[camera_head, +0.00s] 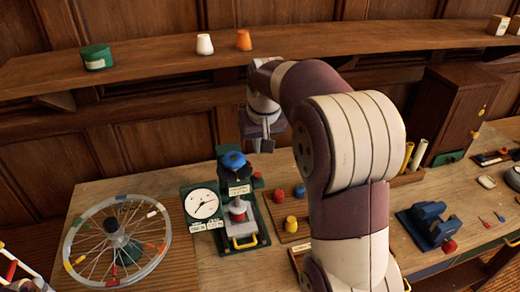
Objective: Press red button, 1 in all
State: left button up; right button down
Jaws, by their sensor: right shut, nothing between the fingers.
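Another red part (238,208) sits inside the green press-like machine (249,240). I cannot tell for certain which red piece is the button. My right gripper (263,144) is shut and empty, pointing down above and behind the machine's blue knob (233,160). It is apart from the red pieces. My right arm covers part of the table to the right of the board. My left gripper is out of view.
A white dial (202,204) stands left of the machine. A spoked wheel (117,240) lies at the left. A blue vise (428,226) and a wooden cabinet (452,115) are at the right. A wall shelf (150,60) holds a green tin (97,57) and cups.

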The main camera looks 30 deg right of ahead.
aim_at(257, 174)
jog(key=x, duration=0.2)
jog(key=p+x, duration=0.1)
jog(key=x, duration=0.4)
jog(key=shift+s+a+f+p, duration=0.1)
jog(key=shift+s+f+p, duration=0.15)
jog(key=shift+s+p, duration=0.1)
jog(key=shift+f, duration=0.5)
jog(key=shift+f, duration=0.15)
